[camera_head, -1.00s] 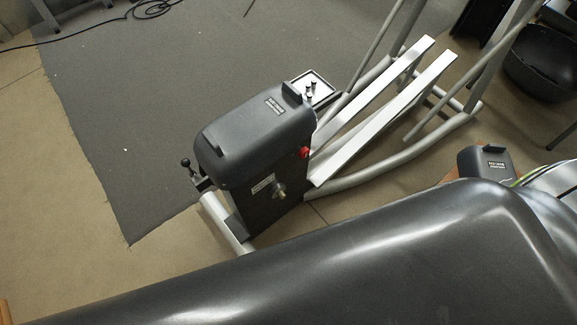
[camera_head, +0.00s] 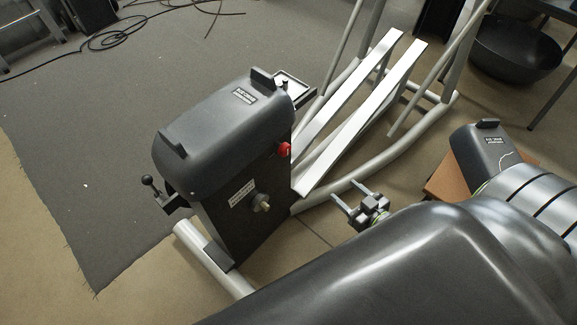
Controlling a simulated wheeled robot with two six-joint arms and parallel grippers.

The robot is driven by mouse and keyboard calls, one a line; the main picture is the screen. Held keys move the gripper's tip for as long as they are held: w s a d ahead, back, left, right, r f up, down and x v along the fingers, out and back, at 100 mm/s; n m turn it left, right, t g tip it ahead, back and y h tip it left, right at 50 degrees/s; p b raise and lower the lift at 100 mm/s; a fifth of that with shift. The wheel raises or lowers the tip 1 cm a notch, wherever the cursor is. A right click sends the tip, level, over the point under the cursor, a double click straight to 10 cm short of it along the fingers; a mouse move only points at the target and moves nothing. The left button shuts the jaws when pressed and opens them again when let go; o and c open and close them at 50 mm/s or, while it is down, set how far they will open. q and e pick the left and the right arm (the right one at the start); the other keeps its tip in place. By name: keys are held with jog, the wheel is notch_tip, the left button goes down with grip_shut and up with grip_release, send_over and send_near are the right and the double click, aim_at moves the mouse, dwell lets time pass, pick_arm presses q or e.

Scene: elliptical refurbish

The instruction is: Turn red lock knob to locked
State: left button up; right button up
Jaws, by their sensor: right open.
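The red lock knob (camera_head: 284,149) sits on the dark side panel of the elliptical's housing (camera_head: 225,125), near its upper right edge. A brass-coloured shaft (camera_head: 261,203) sticks out of the same panel, below and left of the knob. My right gripper (camera_head: 346,202) is in view right of the housing and below the knob. Its two fingers are apart and point up and left, with nothing between them. It is clear of the knob. The knob's exact turn angle is too small to read. My left gripper is not in view.
The elliptical's pale foot rails (camera_head: 365,110) and grey tube frame run to the upper right. A small tray (camera_head: 292,90) sits behind the housing. A black ball-ended lever (camera_head: 149,182) juts out at its left. A black bowl (camera_head: 515,48) stands at the far right.

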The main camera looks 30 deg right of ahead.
jog(key=a+r+n+t+y+b, duration=0.2)
jog(key=a+r+y+b, duration=0.1)
jog(key=r+y, duration=0.1)
pick_arm(q)
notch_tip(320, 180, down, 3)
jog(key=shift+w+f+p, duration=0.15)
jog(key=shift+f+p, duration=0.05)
jog(key=shift+p, duration=0.35)
pick_arm(e)
send_near(287, 152)
jog(key=x, duration=0.9)
jog(key=shift+w+f, duration=0.2)
jog(key=shift+w, duration=0.05)
jog(key=shift+c, duration=0.2)
jog(key=c, duration=0.9)
